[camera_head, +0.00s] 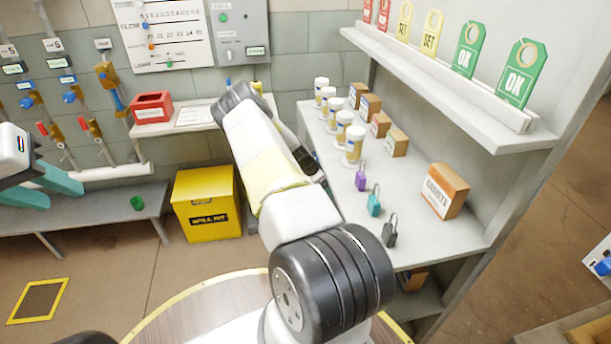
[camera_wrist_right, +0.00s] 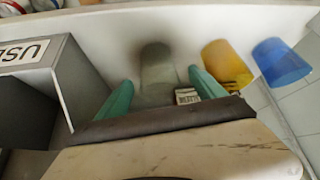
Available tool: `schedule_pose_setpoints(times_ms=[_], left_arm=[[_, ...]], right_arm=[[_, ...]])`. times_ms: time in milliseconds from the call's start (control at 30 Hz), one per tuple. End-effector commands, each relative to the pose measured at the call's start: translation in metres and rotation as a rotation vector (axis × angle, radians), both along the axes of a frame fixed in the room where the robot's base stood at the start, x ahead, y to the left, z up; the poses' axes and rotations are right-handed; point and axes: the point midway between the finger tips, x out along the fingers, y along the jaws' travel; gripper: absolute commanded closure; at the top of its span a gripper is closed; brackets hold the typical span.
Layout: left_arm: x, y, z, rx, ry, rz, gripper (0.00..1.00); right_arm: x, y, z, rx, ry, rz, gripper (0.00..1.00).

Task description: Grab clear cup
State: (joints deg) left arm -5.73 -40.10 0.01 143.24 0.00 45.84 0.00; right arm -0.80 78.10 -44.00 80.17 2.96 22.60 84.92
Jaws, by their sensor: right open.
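In the right wrist view a clear, greyish see-through cup (camera_wrist_right: 157,70) stands on a pale shelf surface. My right gripper (camera_wrist_right: 160,88) is open, with its two teal fingers apart and the cup in line with the space between them. I cannot tell whether a finger touches it. In the head view my right arm reaches to the back shelf, and its wrist hides the clear cup and the gripper. My left gripper (camera_head: 66,196) is at the left edge of the head view, open and empty, its teal fingers spread.
A yellow cup (camera_wrist_right: 228,66) and a blue cup (camera_wrist_right: 281,62) stand right of the clear cup. A small labelled block (camera_wrist_right: 187,96) is close to the right finger. A grey box (camera_wrist_right: 60,85) stands at left. Padlocks (camera_head: 374,201) and white bottles (camera_head: 354,146) occupy the side bench.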

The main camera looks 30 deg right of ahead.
Motion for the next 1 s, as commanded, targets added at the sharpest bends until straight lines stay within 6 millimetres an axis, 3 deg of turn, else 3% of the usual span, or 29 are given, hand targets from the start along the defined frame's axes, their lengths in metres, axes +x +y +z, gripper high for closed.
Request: schedule_pose_setpoints(times_ms=[67, 300, 400, 667, 867, 1000], left_arm=[[0.000, 0.000, 0.000, 0.000, 0.000, 0.000, 0.64], [0.000, 0.000, 0.000, 0.000, 0.000, 0.000, 0.64], [0.000, 0.000, 0.000, 0.000, 0.000, 0.000, 0.64], [0.000, 0.000, 0.000, 0.000, 0.000, 0.000, 0.64], [0.000, 0.000, 0.000, 0.000, 0.000, 0.000, 0.64], [0.000, 0.000, 0.000, 0.000, 0.000, 0.000, 0.64]], right_arm=[[0.000, 0.000, 0.000, 0.000, 0.000, 0.000, 0.23], [0.000, 0.000, 0.000, 0.000, 0.000, 0.000, 0.70], [0.000, 0.000, 0.000, 0.000, 0.000, 0.000, 0.85], [0.000, 0.000, 0.002, 0.000, 0.000, 0.000, 0.85], [0.001, 0.000, 0.018, -0.001, -0.002, 0.001, 0.85], [0.004, 0.031, 0.015, 0.000, 0.001, 0.005, 0.85]])
